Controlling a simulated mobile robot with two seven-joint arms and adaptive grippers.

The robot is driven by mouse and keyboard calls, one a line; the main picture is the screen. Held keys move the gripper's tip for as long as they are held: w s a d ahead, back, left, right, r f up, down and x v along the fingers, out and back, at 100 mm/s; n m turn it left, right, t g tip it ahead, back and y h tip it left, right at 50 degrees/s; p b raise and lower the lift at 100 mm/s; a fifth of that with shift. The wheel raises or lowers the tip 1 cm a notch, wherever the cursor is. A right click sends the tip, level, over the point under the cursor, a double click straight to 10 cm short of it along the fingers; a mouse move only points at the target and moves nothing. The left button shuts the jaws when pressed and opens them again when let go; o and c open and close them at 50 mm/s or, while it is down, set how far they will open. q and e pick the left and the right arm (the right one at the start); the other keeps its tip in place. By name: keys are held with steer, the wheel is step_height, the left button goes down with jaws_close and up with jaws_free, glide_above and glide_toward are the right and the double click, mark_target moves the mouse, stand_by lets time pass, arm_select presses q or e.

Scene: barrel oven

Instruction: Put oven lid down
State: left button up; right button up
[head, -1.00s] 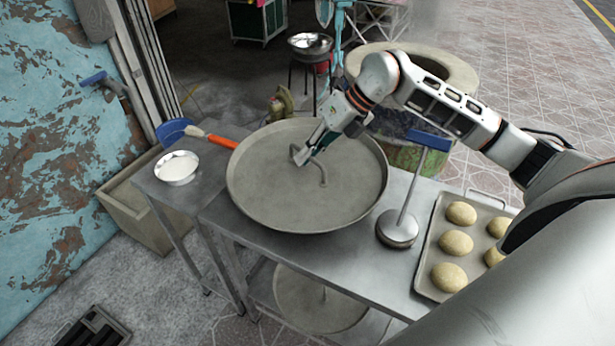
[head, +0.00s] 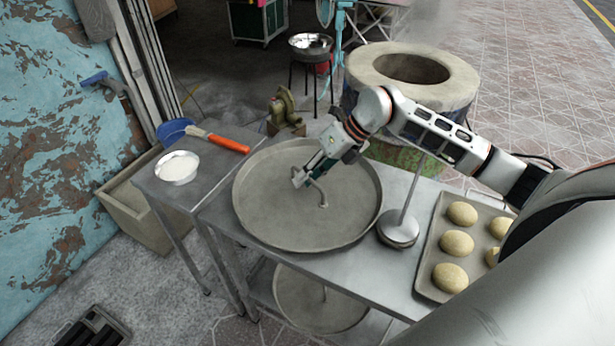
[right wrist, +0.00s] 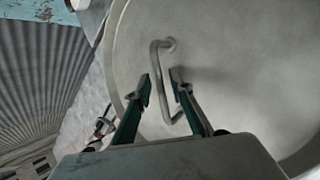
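The oven lid (head: 275,218) is a large round grey metal disc with a raised rim and a bent-rod handle (head: 324,197). It lies level at the metal table's top, and I see no clear gap below it. My right gripper (head: 310,184) is at the handle, above the middle of the lid. In the right wrist view the handle (right wrist: 157,75) passes between the fingers (right wrist: 161,84), which stand apart with gaps beside the rod. The barrel oven (head: 462,78) stands behind the table with its round mouth uncovered. My left gripper is out of view.
The metal table (head: 370,262) also holds a long-handled round tool (head: 398,232) close to the lid's right edge and a tray (head: 432,285) of dough balls. A bowl of white contents (head: 178,168) and an orange-handled brush (head: 228,143) are at the left. Another disc (head: 320,305) is on the lower shelf.

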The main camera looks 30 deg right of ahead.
steer(key=shift+r, duration=0.1)
steer(key=v, duration=1.2)
stand_by(0.4)
